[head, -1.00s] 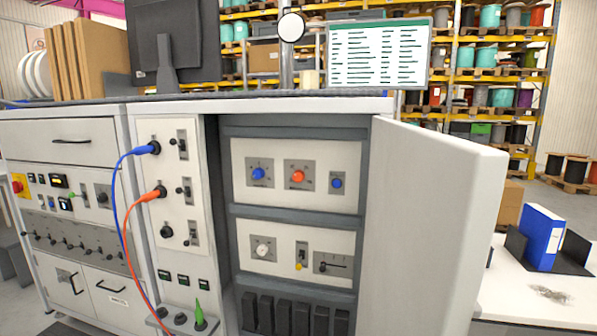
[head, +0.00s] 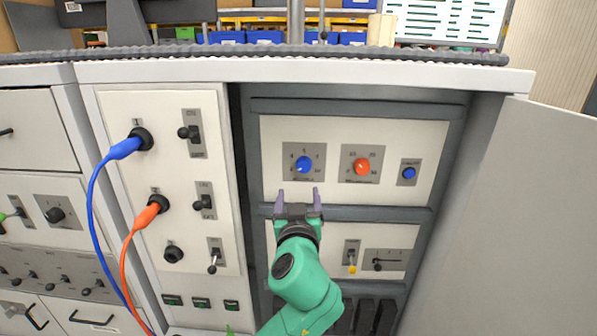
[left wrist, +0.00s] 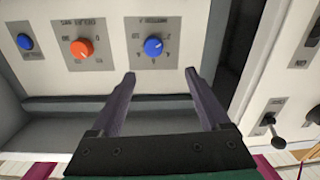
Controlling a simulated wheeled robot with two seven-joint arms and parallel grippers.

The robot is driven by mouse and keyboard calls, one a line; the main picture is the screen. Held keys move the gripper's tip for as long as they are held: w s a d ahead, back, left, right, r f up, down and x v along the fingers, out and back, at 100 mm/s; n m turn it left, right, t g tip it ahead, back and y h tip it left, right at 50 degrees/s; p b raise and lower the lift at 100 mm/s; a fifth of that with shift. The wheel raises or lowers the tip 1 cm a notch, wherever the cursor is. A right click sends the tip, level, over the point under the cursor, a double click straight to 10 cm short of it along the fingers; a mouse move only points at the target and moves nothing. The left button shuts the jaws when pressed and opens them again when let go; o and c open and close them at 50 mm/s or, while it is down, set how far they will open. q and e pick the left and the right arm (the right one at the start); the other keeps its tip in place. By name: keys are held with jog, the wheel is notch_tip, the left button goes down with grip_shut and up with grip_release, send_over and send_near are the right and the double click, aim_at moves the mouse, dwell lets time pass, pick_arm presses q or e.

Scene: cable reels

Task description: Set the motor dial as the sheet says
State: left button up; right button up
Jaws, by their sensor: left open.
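A blue dial (head: 304,164) with a pale pointer mark sits on a grey scale plate in the upper panel of the open cabinet. An orange dial (head: 362,167) is to its right. Both also show in the left wrist view, blue (left wrist: 153,46) and orange (left wrist: 82,48), with their small labels upside down and too blurred to read surely. My left gripper (head: 299,193) is open and empty, its fingers just below the blue dial and apart from it. The sheet (head: 445,20) with green lines stands above the bench, cut off and unreadable. My right gripper is not in view.
A small blue button (head: 409,173) is at the panel's right. Below are a yellow-tipped switch (head: 352,262) and a slider (head: 385,262). Blue (head: 125,148) and orange (head: 148,214) cables hang at the left. The open cabinet door (head: 530,200) bounds the right side.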

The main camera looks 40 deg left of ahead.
pick_arm(q)
jog(key=p, duration=0.3)
send_near(304, 166)
jog(key=x, duration=0.3)
jog(key=p+x, duration=0.1)
jog(key=x, duration=0.4)
jog(key=shift+s+a, duration=0.1)
jog(key=shift+s, duration=0.05)
jog(key=shift+a, duration=0.15)
jog(key=shift+w+d, duration=0.2)
jog(key=shift+d, duration=0.05)
grip_shut()
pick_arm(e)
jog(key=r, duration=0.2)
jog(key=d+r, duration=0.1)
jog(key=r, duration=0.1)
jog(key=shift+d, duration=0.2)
